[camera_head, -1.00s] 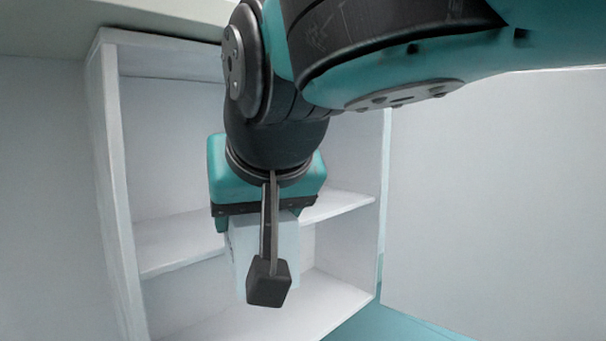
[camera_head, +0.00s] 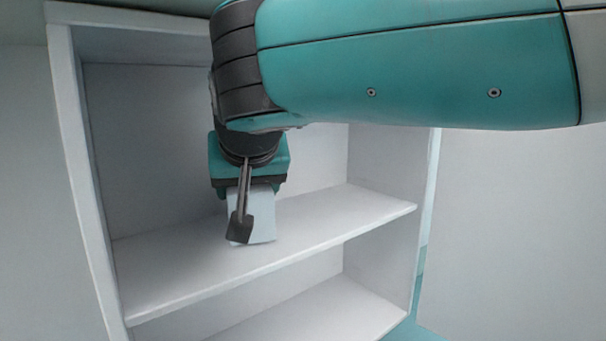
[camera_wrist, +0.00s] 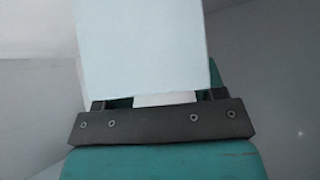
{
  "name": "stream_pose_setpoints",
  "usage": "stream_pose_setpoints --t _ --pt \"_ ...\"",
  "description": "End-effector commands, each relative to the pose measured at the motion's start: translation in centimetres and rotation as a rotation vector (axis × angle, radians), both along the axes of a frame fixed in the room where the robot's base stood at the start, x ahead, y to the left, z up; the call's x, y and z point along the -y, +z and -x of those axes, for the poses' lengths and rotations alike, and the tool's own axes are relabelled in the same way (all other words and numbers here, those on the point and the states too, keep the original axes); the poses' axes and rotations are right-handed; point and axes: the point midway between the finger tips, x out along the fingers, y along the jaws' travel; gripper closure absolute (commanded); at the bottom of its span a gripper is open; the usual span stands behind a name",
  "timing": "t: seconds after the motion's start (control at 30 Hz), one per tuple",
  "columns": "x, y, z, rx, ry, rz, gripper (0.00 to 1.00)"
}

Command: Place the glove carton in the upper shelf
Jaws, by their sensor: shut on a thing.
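The glove carton (camera_head: 262,217) is a pale, nearly white box, held below my gripper (camera_head: 248,195) in the head view. In the wrist view the carton (camera_wrist: 143,45) fills the upper middle, in front of the dark gripper bar. The carton appears inside the upper bay of the white cabinet, over the upper shelf (camera_head: 180,268). I cannot tell whether its bottom touches the shelf board.
The cabinet's left side wall (camera_head: 82,180) stands left of the carton, with free shelf room on both sides. A lower shelf (camera_head: 330,312) below is empty. A plain grey wall (camera_head: 520,220) is at the right.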

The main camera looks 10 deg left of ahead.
Motion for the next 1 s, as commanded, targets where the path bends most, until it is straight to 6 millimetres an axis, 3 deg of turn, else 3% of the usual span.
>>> stream_pose_setpoints --t 0.47,0.5,0.57,0.83,1.0 --pt "-0.2 -0.5 0.3 0.001 0.005 -0.001 0.70" --pt "-0.2 -0.5 0.3 0.001 0.005 -0.001 0.27" --pt "-0.2 -0.5 0.2 0.000 0.004 0.000 0.13" --pt "-0.1 -0.4 0.2 0.000 0.002 -0.001 0.11" --pt "0.2 0.6 0.5 -0.001 0.003 0.000 0.11"
